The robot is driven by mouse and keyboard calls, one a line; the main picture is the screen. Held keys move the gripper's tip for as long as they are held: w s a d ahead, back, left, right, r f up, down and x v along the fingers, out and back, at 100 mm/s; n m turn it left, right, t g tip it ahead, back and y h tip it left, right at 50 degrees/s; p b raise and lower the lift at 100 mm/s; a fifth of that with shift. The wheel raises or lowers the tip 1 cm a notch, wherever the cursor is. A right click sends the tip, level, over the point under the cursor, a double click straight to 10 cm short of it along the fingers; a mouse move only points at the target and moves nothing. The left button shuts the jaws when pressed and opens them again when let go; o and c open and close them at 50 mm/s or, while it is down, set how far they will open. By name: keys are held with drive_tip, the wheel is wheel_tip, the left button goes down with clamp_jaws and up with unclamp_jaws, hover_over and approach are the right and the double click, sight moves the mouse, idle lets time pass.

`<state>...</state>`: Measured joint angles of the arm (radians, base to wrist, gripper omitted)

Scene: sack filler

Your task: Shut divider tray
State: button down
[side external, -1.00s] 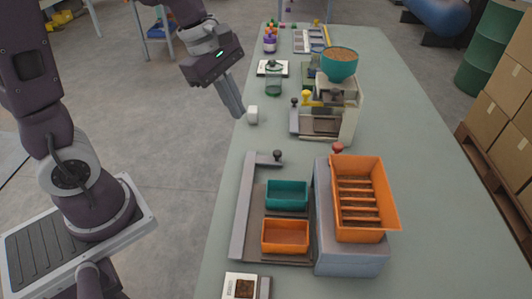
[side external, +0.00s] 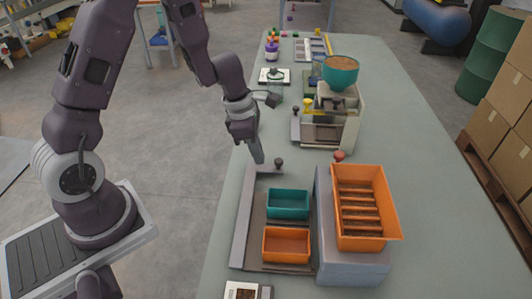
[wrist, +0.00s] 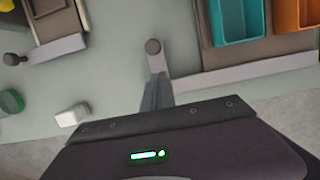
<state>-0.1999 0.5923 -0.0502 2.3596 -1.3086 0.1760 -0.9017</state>
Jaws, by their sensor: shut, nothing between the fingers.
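The divider tray (side external: 275,258) is a flat brown-grey slide at the left of a grey block. A teal bin (side external: 288,203) and an orange bin (side external: 286,244) stand on it. A long grey bar (side external: 242,230) runs along its left side, with a short arm carrying a dark knob (side external: 278,162) at its far end. My gripper (side external: 259,157) is shut and empty, pointing down just left of the knob. In the wrist view its fingers (wrist: 157,90) overlap the arm below the knob; I cannot tell if they touch.
The grey block (side external: 350,262) carries an orange slatted hopper (side external: 362,205) and a red knob (side external: 339,156). Beyond stands a filler with a teal bowl (side external: 340,72). A white block (wrist: 70,118) lies near my fingers. A scale (side external: 245,290) sits at the near edge.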

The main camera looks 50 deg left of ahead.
drive_tip(key=shift+w+d, duration=0.75)
drive_tip(key=w+d, duration=0.7)
drive_tip(key=w, duration=0.1)
drive_tip(key=shift+d, duration=0.4)
drive_tip(key=shift+w+d+r, duration=0.1)
drive_tip(key=shift+w+d, duration=0.25)
drive_tip(key=shift+d, duration=0.15)
